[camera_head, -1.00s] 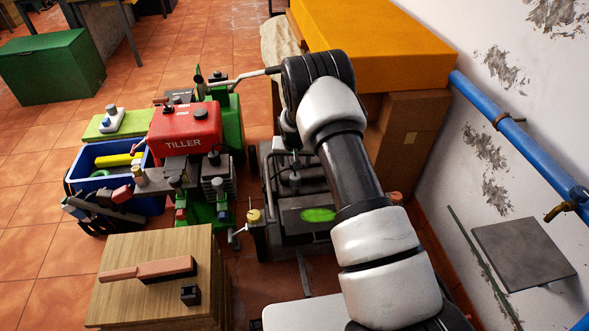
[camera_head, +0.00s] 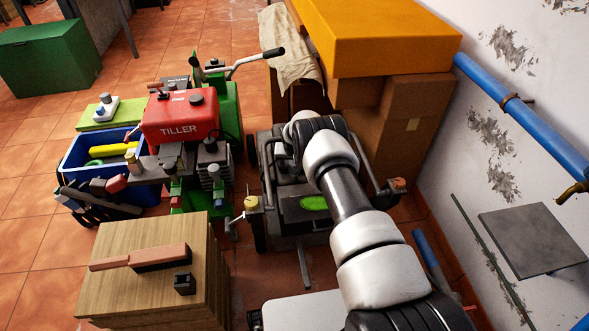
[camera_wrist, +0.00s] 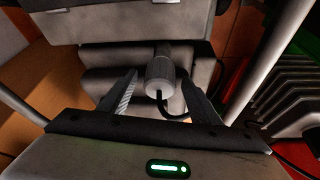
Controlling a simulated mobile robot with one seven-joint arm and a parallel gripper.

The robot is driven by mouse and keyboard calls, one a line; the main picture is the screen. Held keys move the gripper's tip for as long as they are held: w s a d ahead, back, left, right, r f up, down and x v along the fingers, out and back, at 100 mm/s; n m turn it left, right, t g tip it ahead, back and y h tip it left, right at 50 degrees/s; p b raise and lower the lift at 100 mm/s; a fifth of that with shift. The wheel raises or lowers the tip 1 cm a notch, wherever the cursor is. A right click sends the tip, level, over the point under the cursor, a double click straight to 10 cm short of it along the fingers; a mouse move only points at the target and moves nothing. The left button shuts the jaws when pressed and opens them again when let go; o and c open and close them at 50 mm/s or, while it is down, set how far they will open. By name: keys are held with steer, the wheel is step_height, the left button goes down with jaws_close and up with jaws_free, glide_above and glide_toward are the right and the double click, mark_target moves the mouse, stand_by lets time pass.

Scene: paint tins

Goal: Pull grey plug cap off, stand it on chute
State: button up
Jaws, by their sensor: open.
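The grey plug cap (camera_wrist: 160,74) is a ribbed cylinder with a black lead curving from its near end, in the middle of the wrist view. My gripper (camera_wrist: 159,80) is open, with one finger on each side of the cap; I see gaps between fingers and cap. The cap sits against the grey machine (camera_wrist: 125,30). In the head view, that dark grey machine (camera_head: 318,228) stands at centre, partly behind my arm. The cap and my fingers cannot be made out there.
A red and green tiller (camera_head: 180,115) stands left of the machine. Cardboard boxes (camera_head: 412,120) and a wall with a blue pipe (camera_head: 530,125) are on the right. A wooden block (camera_head: 120,235) with a brush (camera_head: 140,257) is at front left. Grey bars flank the wrist view.

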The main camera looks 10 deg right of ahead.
steer(key=shift+w+d+f, duration=0.1)
steer(key=shift+w+f, duration=0.1)
steer(key=shift+f, duration=0.3)
steer(key=c, duration=1.3)
steer(key=shift+o, duration=0.2)
steer(key=shift+r+p, duration=0.75)
steer(key=shift+r, duration=1.25)
steer(key=shift+r, duration=0.1)
steer(key=shift+r+p, duration=0.7)
steer(key=shift+r, duration=1.2)
